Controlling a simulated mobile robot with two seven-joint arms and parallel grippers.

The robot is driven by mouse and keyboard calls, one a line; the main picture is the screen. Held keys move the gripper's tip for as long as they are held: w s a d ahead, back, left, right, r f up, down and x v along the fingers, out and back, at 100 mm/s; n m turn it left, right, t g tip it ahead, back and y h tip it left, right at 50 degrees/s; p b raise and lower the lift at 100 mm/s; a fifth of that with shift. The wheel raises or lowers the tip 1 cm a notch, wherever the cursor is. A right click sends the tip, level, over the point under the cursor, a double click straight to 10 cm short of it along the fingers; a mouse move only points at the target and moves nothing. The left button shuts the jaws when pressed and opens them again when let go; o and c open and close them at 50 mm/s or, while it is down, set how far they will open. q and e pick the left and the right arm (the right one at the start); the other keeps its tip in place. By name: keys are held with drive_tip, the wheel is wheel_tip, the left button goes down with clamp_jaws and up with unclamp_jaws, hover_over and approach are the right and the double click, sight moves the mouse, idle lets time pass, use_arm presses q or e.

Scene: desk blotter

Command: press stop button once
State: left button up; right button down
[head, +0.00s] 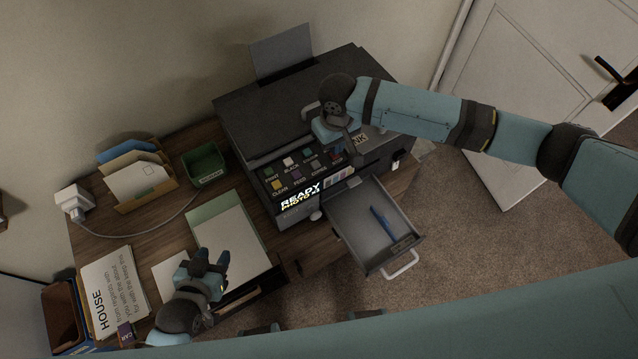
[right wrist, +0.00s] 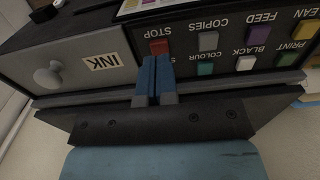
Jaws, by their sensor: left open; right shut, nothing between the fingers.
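The red stop button (right wrist: 159,47) is on the dark printer's front panel, beside its upside-down STOP label in the right wrist view. My right gripper (right wrist: 157,60) is shut and empty, its blue fingertips right at the near edge of the red button. I cannot tell whether they touch it. In the head view my right gripper (head: 335,132) is over the right end of the button panel of the printer (head: 260,115), hiding part of it. My left gripper (head: 208,262) is open and empty above the papers on the desk.
Other coloured buttons sit close by, including the grey COPIES button (right wrist: 208,41) and a green one (right wrist: 205,69). An INK compartment (right wrist: 50,62) with a knob is beside them. An open drawer (head: 345,210) holding a blue pen (head: 383,223) juts out below the lit display (head: 300,197).

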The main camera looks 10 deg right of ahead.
use_arm(q)
drive_tip(key=shift+f, duration=0.15)
use_arm(e)
drive_tip(key=shift+f, duration=1.15)
wheel_tip(320, 180, up, 5)
drive_tip(key=p, duration=0.5)
drive_tip(key=shift+r+p, duration=0.1)
drive_tip(key=shift+p, duration=0.3)
drive_tip(key=shift+r+p, duration=0.6)
drive_tip(key=shift+r, duration=0.35)
use_arm(q)
wheel_tip(320, 180, up, 6)
drive_tip(key=shift+w+a+r+n+y, duration=0.2)
drive_tip(key=shift+a+n+y, duration=0.1)
drive_tip(key=shift+a, duration=0.15)
